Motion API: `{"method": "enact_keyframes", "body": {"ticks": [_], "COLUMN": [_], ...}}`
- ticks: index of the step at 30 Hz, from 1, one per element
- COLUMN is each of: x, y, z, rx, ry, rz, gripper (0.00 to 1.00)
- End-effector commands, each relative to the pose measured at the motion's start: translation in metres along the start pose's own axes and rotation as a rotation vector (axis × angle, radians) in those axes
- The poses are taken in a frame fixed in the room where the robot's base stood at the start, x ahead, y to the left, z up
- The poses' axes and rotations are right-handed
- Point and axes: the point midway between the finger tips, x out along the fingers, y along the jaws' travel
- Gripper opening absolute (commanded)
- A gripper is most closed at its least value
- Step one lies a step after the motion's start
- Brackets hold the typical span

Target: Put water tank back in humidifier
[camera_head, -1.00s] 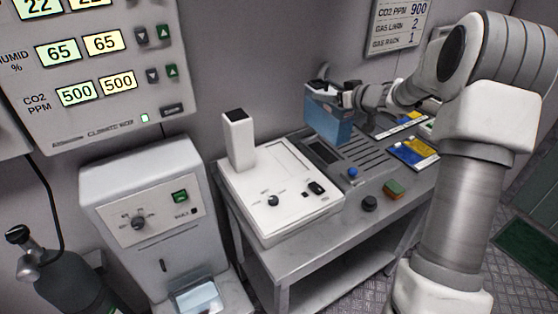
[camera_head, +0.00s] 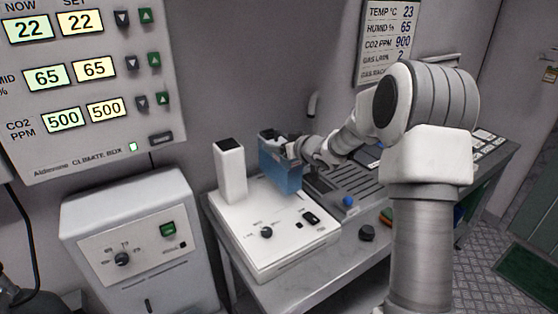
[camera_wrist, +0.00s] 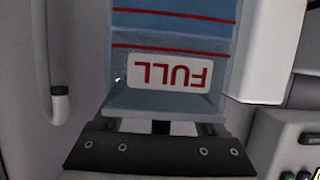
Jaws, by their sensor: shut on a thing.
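The blue translucent water tank (camera_head: 282,176) is in my gripper (camera_head: 292,149), which is shut on its top part. The tank hangs over the back right of the white humidifier (camera_head: 262,222), right of its white column. I cannot tell whether the tank touches the humidifier. In the wrist view the tank (camera_wrist: 170,30) shows red lines and a white FULL label that reads upside down. A dark gripper part (camera_wrist: 160,152) with several bolts crosses the bottom of that view. The tank hides part of the humidifier's top.
The humidifier stands on a grey bench (camera_head: 308,268). A slotted grey plate (camera_head: 340,185) with a blue knob (camera_head: 348,201) lies to its right, with a black knob (camera_head: 367,233) in front. A white machine (camera_head: 135,240) stands left. A climate box (camera_head: 85,80) hangs on the wall.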

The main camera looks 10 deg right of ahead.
Motion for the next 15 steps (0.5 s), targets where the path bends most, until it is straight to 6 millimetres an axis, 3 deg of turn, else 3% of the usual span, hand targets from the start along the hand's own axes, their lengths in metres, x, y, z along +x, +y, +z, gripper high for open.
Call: {"method": "enact_keyframes", "body": {"ticks": [4,10,15], "x": [0.003,0.012,0.015], "y": [-0.002,-0.001,-0.002], "z": [0.003,0.028,0.035], "rx": [-0.003,0.0,-0.003], "ry": [0.006,0.005,0.008], "rz": [-0.001,0.0,-0.001], "gripper": [0.0,0.0,0.0]}}
